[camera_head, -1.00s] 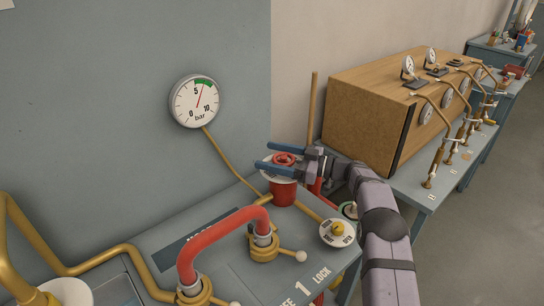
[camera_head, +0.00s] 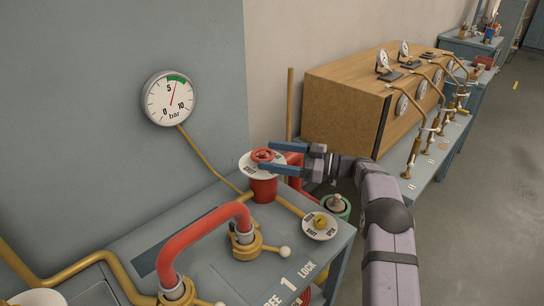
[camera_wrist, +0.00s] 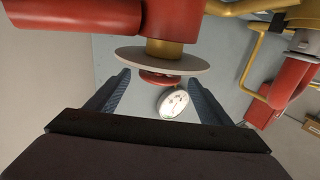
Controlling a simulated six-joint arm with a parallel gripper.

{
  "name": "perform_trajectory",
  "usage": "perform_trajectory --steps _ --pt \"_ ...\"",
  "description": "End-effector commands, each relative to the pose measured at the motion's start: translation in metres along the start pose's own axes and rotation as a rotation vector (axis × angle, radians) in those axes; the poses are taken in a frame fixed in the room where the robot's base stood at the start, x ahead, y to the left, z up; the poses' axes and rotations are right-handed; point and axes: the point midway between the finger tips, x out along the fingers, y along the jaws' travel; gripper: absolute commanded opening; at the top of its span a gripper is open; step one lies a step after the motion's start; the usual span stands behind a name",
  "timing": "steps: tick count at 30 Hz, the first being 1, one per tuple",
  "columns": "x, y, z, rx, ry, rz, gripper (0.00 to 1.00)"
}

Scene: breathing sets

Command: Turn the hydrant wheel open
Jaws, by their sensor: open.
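The red hydrant wheel (camera_head: 262,155) sits on top of a red hydrant body (camera_head: 264,188), above a round white lettered disc (camera_head: 247,164). My gripper (camera_head: 267,157) comes from the right with its two blue fingers apart, tips at the wheel's near right side. In the wrist view, the wheel (camera_wrist: 160,78) shows between the fingertips (camera_wrist: 160,77), beside the edge of the pale disc (camera_wrist: 162,61). The jaws are open and hold nothing. I cannot tell whether a fingertip touches the wheel.
A pressure gauge (camera_head: 169,98) on the wall points near the green band. A red curved pipe (camera_head: 205,230) and a yellow knob on a white dial (camera_head: 320,222) stand near the hydrant. A wooden box (camera_head: 345,95) is behind my arm. The floor at right is clear.

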Motion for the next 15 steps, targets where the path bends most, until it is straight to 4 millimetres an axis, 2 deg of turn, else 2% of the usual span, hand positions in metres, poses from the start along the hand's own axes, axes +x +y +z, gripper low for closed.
perform_trajectory --steps 8,15 --pt "0.005 -0.002 -0.008 0.001 0.031 0.013 0.74" --pt "0.022 -0.007 -0.037 0.002 0.161 0.115 0.74"
